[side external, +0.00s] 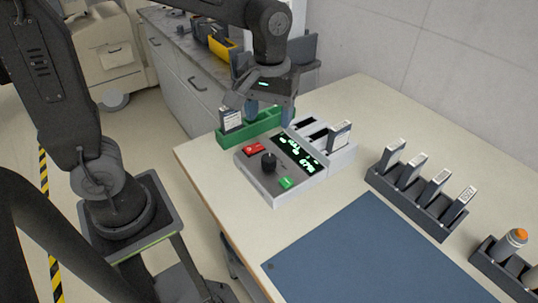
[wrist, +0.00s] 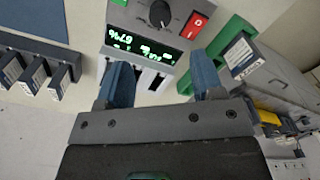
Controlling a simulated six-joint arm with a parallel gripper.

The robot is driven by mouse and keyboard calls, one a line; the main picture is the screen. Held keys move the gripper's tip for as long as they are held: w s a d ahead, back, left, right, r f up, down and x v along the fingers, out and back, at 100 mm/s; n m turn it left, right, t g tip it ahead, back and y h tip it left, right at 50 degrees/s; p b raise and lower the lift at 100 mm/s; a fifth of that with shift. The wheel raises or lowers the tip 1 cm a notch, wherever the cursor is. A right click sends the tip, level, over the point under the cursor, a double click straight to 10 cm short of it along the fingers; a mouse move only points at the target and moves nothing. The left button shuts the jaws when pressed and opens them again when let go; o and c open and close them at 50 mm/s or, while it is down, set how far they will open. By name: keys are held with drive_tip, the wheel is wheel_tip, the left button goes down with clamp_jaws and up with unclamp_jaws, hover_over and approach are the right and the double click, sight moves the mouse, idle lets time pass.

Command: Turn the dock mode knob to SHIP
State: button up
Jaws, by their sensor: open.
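The dock (side external: 268,188) is a light grey box on the table. Its black round knob (side external: 269,162) stands on the sloped front panel, between a red rocker switch (side external: 253,148) and a green button (side external: 286,182). In the wrist view the knob (wrist: 160,13) is at the top, beyond the display (wrist: 145,46). The mode labels are too small to read, so I cannot tell which mode the knob points to. My gripper (side external: 270,110) is open and empty above the back of the dock, apart from the knob. Its blue fingers (wrist: 162,82) straddle the dock's slots in the wrist view.
A green tray (side external: 262,127) with one upright module (side external: 231,119) is beside the dock. Another module (side external: 339,135) stands in the dock's slots. A dark rack (side external: 415,200) holds several modules. A blue mat (side external: 365,255) lies in front, bare. Another dark rack (side external: 495,268) is at right.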

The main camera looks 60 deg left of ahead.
sight(269, 157)
wheel_tip(269, 157, down, 12)
drive_tip(key=shift+r, duration=0.1)
idle(0.4)
drive_tip(key=c, duration=0.9)
